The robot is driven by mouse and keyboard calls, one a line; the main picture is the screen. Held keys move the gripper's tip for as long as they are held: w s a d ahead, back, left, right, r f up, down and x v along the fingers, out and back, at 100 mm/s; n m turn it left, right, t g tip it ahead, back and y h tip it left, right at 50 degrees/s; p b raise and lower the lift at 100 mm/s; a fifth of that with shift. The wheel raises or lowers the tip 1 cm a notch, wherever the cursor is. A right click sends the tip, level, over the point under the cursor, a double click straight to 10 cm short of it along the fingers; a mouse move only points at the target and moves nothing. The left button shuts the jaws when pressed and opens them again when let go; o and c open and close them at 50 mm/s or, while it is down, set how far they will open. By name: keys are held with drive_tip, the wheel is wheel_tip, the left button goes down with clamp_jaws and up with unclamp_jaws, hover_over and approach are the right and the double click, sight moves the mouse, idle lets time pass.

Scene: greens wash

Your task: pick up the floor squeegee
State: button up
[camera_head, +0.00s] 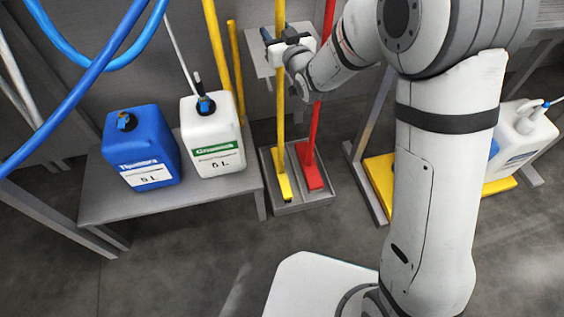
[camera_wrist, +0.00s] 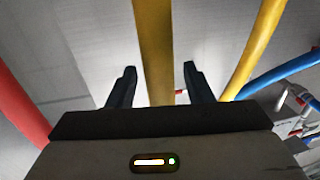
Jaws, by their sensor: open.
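A yellow pole (camera_head: 280,125) with a yellow foot (camera_head: 284,187) stands upright in a grey floor tray (camera_head: 297,207). A red pole (camera_head: 318,120) with a red foot (camera_head: 313,178) stands beside it, leaning slightly. I cannot tell for certain from their shapes which is the floor squeegee. My gripper (camera_head: 276,46) is at the upper part of the yellow pole. In the wrist view its two dark fingers (camera_wrist: 160,82) are apart, one on each side of the yellow pole (camera_wrist: 154,40), with gaps visible between them and the pole.
A blue canister (camera_head: 140,150) and a white canister (camera_head: 212,140) stand on a grey bench (camera_head: 170,205) at left. More yellow poles (camera_head: 216,45) rise behind them. Blue hoses (camera_head: 85,85) hang at upper left. A yellow tray (camera_head: 380,185) lies at right. Floor in front is clear.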

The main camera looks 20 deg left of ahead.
clamp_jaws()
idle(0.4)
drive_tip(key=shift+r, duration=0.1)
